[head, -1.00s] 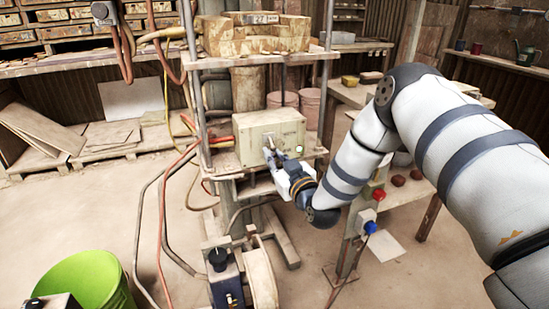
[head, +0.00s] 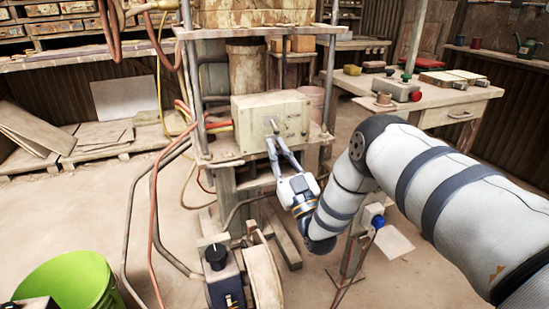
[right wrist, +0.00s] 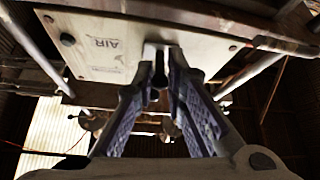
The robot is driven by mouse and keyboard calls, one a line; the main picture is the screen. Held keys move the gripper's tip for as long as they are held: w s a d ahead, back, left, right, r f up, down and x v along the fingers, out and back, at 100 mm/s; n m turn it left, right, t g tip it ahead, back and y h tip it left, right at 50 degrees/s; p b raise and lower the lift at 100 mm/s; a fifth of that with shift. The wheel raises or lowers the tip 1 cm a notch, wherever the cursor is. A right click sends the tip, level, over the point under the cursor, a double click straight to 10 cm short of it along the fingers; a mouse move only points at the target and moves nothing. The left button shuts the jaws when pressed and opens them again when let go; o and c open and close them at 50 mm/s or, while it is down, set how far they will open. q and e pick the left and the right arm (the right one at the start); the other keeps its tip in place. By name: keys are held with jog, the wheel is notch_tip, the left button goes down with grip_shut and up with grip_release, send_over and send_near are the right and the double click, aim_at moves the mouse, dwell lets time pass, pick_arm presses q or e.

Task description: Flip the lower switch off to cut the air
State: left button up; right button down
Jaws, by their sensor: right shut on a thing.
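A pale cream control box (head: 251,113) sits on a shelf of the press frame. It also shows in the right wrist view (right wrist: 110,62), where the word AIR is printed on its face. My right gripper (head: 273,143) reaches up to the front of the box from below. Its two fingers (right wrist: 160,78) are shut on a small switch lever (right wrist: 157,62) beside the AIR label. The fingers cover most of the lever, so I cannot tell its position clearly.
Orange, red and grey hoses (head: 156,200) hang left of the press. A green bucket (head: 70,285) stands at the lower left. A wooden bench (head: 440,105) with a button box (head: 397,90) is at the right. Frame posts flank the control box closely.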

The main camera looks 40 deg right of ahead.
pick_arm(q)
jog(key=shift+g, duration=0.4)
jog(key=shift+b+x, duration=1.75)
jog(key=shift+x, duration=0.4)
pick_arm(e)
jog(key=shift+w+f+n+t+y, duration=0.2)
jog(key=shift+f+t, duration=0.2)
jog(key=shift+t, duration=0.45)
jog(key=shift+w+f+n+t+y, duration=0.1)
jog(key=shift+f+n+t, duration=0.2)
jog(key=shift+t, duration=0.55)
pick_arm(q)
jog(key=shift+f, duration=0.15)
pick_arm(e)
jog(key=c, duration=1.6)
grip_release()
jog(key=shift+c, duration=0.2)
jog(key=v, duration=1.2)
jog(key=shift+w+f, duration=0.1)
